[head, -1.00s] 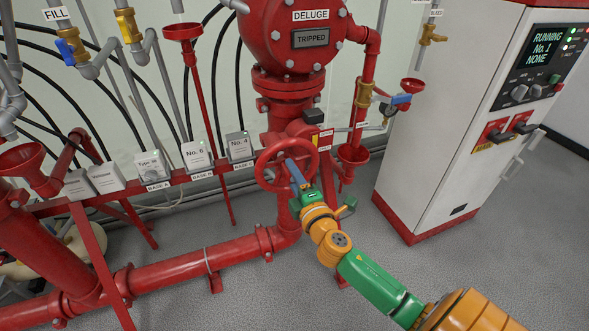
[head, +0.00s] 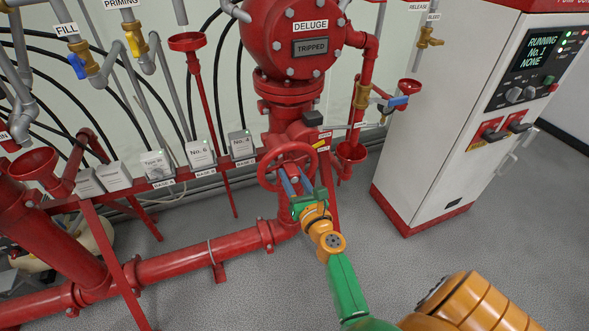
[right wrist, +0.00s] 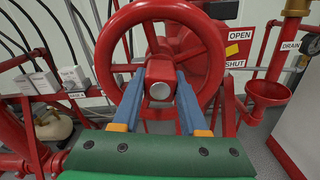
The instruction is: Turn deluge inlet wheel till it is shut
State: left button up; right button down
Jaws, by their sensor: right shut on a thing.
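The deluge inlet wheel is a red handwheel (head: 262,180) below the red deluge valve body. In the right wrist view the wheel (right wrist: 109,50) fills the upper middle, with a red hub (right wrist: 160,72) and a silver nut at its centre. My right gripper (head: 294,174) reaches the wheel from the front. In the right wrist view its blue fingers (right wrist: 161,76) lie on either side of the hub, shut on it. The fingertips' far ends are partly hidden behind the hub. My left gripper is not in view.
An OPEN/SHUT sign (right wrist: 237,48) stands just right of the wheel. A red drain funnel (right wrist: 268,88) is further right. A white control cabinet (head: 440,130) stands at the right. A red pipe (head: 180,260) runs low on the left. Grey floor in front is clear.

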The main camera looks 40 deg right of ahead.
jog(key=shift+c, duration=2.4)
grip_release()
